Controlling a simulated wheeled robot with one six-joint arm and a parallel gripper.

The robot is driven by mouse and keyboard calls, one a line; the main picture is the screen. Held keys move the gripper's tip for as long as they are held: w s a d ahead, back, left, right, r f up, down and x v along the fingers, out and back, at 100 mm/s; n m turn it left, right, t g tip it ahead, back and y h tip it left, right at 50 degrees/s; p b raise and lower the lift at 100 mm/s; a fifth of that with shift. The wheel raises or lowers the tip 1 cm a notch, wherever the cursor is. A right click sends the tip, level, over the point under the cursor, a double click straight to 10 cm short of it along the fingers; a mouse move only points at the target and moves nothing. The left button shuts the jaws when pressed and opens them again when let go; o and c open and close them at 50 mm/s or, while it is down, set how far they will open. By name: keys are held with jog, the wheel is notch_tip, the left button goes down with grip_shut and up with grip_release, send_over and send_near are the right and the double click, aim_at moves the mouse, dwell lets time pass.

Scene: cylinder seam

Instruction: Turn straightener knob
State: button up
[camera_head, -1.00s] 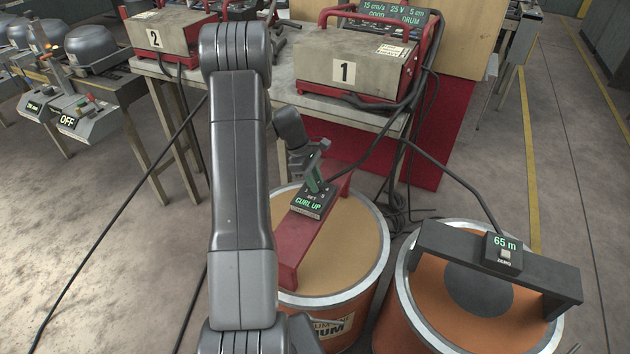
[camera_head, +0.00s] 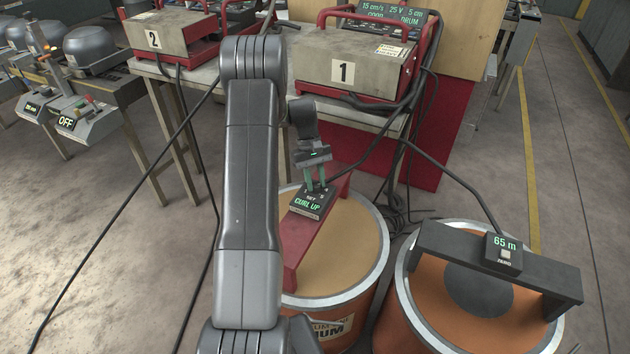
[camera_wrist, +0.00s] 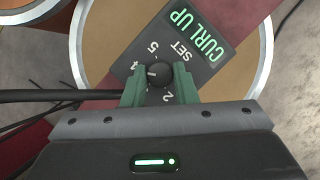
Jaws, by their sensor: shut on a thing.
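The straightener box (camera_head: 312,203) sits on a red bar across the left drum, and its display reads "CURL UP" under "SET". In the wrist view, its black knob (camera_wrist: 157,73) stands on the dial face beside the lit display (camera_wrist: 194,32). The numbers 5, 4 and 2 show around the knob; 3 is not visible. A pale mark on the knob points left, roughly toward 4. My gripper (camera_wrist: 160,80) is shut on the knob with one green finger on each side. In the head view, my gripper (camera_head: 317,185) is above the box from behind.
The red bar (camera_head: 297,247) spans the left drum (camera_head: 355,255). The right drum has a dark bridge (camera_head: 455,245) with a "65 m" counter (camera_head: 503,252). Black cables run behind the box. A bench with welding unit 1 (camera_head: 350,72) stands behind.

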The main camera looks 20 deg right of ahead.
jog(key=shift+m, duration=0.4)
jog(key=o, duration=1)
jog(key=v, duration=1.4)
jog(key=shift+d+b, duration=0.25)
jog(key=shift+b, duration=0.1)
jog(key=shift+s+f, duration=0.1)
jog(key=shift+s, duration=0.05)
jog(key=x, duration=1.3)
jog(key=shift+s+a+f+p, duration=0.1)
jog(key=shift+a+f+p, duration=0.1)
jog(key=shift+f+p, duration=0.2)
